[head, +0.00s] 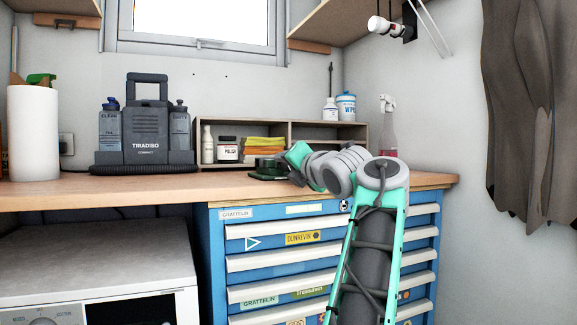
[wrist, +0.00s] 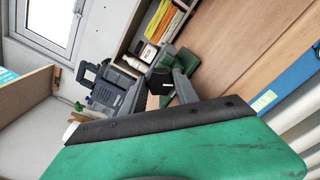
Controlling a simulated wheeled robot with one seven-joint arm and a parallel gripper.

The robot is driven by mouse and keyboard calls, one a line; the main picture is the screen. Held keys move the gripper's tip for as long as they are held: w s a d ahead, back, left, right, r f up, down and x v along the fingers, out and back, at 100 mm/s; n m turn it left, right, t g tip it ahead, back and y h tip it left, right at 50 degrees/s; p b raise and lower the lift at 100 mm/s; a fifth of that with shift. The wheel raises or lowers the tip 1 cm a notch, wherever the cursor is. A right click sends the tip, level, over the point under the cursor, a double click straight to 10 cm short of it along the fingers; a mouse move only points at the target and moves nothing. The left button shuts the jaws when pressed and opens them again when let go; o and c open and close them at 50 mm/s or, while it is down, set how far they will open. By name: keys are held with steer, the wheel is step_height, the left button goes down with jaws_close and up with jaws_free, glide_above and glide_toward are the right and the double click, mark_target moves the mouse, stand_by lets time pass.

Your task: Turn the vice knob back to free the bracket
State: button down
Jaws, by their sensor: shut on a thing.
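The small dark green vice (head: 266,170) sits on the wooden worktop, in front of the low shelf. My gripper (head: 286,166) reaches it from the right. In the wrist view the vice's green body (wrist: 186,61) shows beyond a grey finger. A dark knob (wrist: 159,77) is at the fingers, and my gripper (wrist: 171,80) is shut on it. The far finger and the contact are partly hidden. I cannot make out the bracket in either view.
The low shelf (head: 283,129) with bottles and yellow cloths stands close behind the vice. A grey TIRADISO machine (head: 146,135) and a paper roll (head: 33,133) stand to the left. A spray bottle (head: 388,135) stands to the right. The worktop's left front (head: 120,185) is clear.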

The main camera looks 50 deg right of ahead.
steer(key=c, duration=1.2)
jaws_free()
steer(key=v, duration=0.8)
steer(key=shift+w, duration=0.1)
